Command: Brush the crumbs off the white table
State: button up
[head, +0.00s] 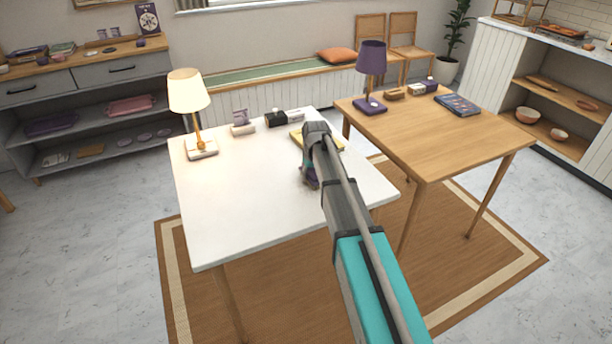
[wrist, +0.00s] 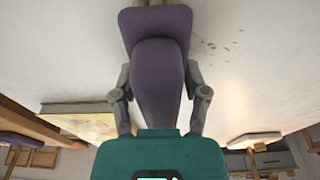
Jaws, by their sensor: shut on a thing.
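The white table (head: 245,200) stands in the middle of the head view. My gripper (wrist: 160,98) is shut on a purple brush (wrist: 158,60), one finger on each side of its handle. The brush's pale bristles (wrist: 153,3) show at the top edge of the wrist view. A small scatter of brown crumbs (wrist: 207,46) lies on the white tabletop, to the right of the brush head in that view. In the head view my gripper (head: 309,178) is over the right part of the white table, and my arm hides some of the tabletop. I cannot make out crumbs there.
A lit lamp (head: 198,149), small items (head: 277,120) and a yellowish book (wrist: 85,122) stand along the white table's back. A wooden table (head: 440,140) with a purple lamp (head: 370,68) adjoins on the right. The left and front of the white top are clear.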

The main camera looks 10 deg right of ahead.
jog(key=shift+w+d, duration=0.1)
jog(key=shift+d, duration=0.25)
jog(key=shift+w+d, duration=0.3)
jog(key=shift+d, duration=0.6)
jog(key=shift+w+d, duration=0.3)
jog(key=shift+d, duration=0.6)
jog(key=shift+s, duration=0.1)
jog(key=shift+s+d+f, duration=0.15)
jog(key=shift+s+d, duration=0.05)
jog(key=shift+s, duration=0.5)
jog(key=shift+s+a, duration=0.25)
jog(key=shift+a, duration=0.75)
jog(key=shift+s+a, duration=0.25)
jog(key=shift+a, duration=0.7)
